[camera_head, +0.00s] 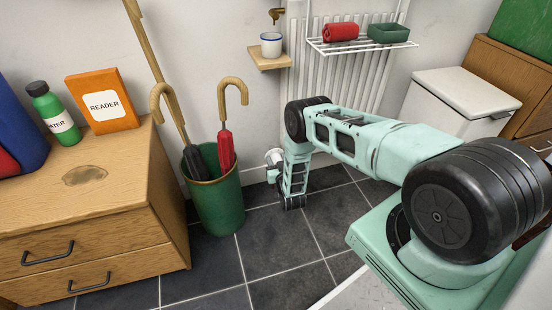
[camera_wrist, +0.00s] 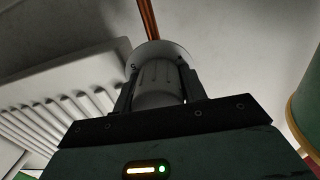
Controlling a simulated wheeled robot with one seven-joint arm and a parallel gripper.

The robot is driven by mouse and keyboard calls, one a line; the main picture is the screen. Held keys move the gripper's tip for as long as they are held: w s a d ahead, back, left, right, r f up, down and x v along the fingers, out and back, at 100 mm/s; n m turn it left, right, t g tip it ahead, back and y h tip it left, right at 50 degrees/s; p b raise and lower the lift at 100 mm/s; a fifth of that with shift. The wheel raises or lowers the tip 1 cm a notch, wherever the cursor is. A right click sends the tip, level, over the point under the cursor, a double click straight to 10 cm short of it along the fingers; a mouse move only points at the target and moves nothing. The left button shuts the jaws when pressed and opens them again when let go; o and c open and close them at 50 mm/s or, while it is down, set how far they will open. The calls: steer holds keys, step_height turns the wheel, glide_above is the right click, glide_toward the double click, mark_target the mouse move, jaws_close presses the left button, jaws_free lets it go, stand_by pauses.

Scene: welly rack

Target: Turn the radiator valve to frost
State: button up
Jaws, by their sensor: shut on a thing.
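The radiator valve (camera_wrist: 158,70) is a pale, rounded knob with faint dark marks, below a copper pipe in the wrist view. My gripper (camera_wrist: 157,92) has a finger on each side of the knob and is shut on it. In the head view the valve (camera_head: 274,157) shows as a small white shape low by the wall, at the end of my arm, and my gripper there is mostly hidden by my own arm links. The radiator (camera_head: 345,75) stands on the wall behind my arm. The valve's setting cannot be read.
A green umbrella stand (camera_head: 217,205) with two umbrellas stands just left of my gripper. A wooden cabinet (camera_head: 120,215) is further left. A wire shelf (camera_head: 360,46) and a small wooden shelf (camera_head: 270,62) with a mug are above. A white bin (camera_head: 455,100) stands right. Dark floor tiles in front are clear.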

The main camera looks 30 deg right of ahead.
steer(key=n, duration=0.6)
steer(key=shift+f, duration=0.15)
steer(key=n, duration=0.3)
steer(key=shift+n+b, duration=0.4)
steer(key=shift+s+n+t+b, duration=0.1)
steer(key=shift+n+t+b, duration=0.25)
steer(key=shift+n, duration=1.15)
steer(key=o, duration=0.7)
steer(key=shift+s, duration=0.1)
